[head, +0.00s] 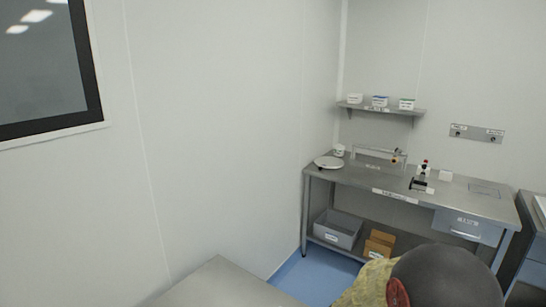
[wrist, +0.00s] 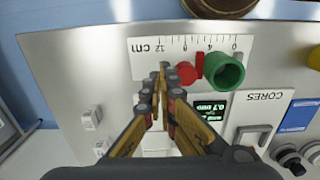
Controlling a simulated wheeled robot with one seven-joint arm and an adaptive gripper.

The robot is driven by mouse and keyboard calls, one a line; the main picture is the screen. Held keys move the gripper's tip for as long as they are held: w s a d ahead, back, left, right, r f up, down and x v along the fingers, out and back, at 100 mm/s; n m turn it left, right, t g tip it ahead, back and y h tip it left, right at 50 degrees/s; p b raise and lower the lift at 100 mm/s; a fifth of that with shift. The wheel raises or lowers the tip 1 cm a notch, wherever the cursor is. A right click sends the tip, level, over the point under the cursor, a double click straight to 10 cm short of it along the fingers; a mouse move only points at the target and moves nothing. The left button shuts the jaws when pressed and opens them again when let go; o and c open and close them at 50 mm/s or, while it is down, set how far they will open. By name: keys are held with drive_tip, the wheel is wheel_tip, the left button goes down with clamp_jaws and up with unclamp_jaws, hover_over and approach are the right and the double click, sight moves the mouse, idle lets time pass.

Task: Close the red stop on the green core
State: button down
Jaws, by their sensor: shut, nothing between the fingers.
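In the wrist view, the green core (wrist: 225,72) is a short hollow cylinder at the low-number end of a white ruler scale (wrist: 178,45) marked in cm. The red stop, with a round red knob (wrist: 186,73) and a thin upright red plate (wrist: 200,65), is just left of the core. The plate appears very near the core's left side; I cannot tell whether they touch. My gripper (wrist: 160,73) is shut and empty, its fingertips just left of the red knob and apart from the core. The head view does not show my gripper.
A small display (wrist: 208,108), a panel marked CORES (wrist: 262,110) and dark knobs (wrist: 290,160) are near the gripper. In the head view, a steel workbench (head: 455,200) stands by the far wall.

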drive_tip(key=shift+f+b, duration=0.6)
drive_tip(key=shift+f, duration=0.65)
drive_tip(key=shift+s+a, duration=0.45)
drive_tip(key=shift+s, duration=0.15)
idle(0.8)
drive_tip(key=shift+d, duration=0.1)
drive_tip(key=shift+w+d, duration=0.25)
drive_tip(key=shift+w, duration=0.25)
idle(0.3)
wheel_tip(320, 180, up, 7)
drive_tip(key=p, duration=0.5)
drive_tip(key=shift+p, duration=0.3)
idle(0.3)
